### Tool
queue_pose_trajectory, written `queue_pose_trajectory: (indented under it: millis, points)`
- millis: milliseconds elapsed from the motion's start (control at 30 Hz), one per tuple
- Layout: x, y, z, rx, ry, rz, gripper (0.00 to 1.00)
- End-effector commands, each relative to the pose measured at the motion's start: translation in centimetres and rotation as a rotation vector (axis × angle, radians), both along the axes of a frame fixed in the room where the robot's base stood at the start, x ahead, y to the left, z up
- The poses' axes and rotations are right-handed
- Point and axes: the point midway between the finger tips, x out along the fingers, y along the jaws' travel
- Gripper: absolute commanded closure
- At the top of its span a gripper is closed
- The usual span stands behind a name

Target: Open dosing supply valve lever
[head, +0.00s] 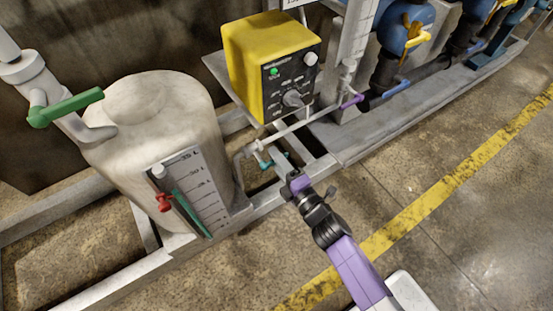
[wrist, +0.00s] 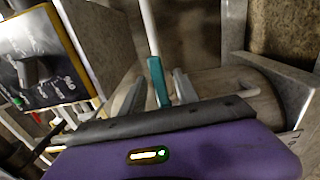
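A teal lever (head: 265,164) sits low on the white pipe between the tank and the yellow pump box. I take it as the dosing supply valve lever, though no label shows. In the wrist view the teal lever (wrist: 158,82) stands between my gripper's two grey fingers (wrist: 160,92), with a finger on each side. The fingers look spread, with narrow gaps beside the lever; contact is not clear. In the head view my gripper (head: 285,175) is at the pipe, just right of the lever, and partly hides that area.
The yellow pump box (head: 262,62) and a purple lever (head: 351,101) are near the pipe. Floor at right is clear.

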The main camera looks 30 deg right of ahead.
Motion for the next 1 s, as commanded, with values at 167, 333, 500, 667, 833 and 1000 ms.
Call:
queue_pose_trajectory:
  millis: [167,333,500,667,833,1000]
  points:
    - [-0.3,-0.1,0.0,0.001,0.001,-0.001,0.63]
    - [-2.5,-0.1,0.1,0.001,0.003,-0.002,0.63]
    - [-5.3,-0.1,0.1,0.002,0.003,-0.002,0.63]
    - [-7.1,0.0,0.0,0.0,0.002,-0.001,0.63]
    - [-7.8,0.0,0.0,-0.001,-0.001,0.0,0.63]
    - [-7.8,0.0,0.0,0.0,-0.001,0.0,0.63]
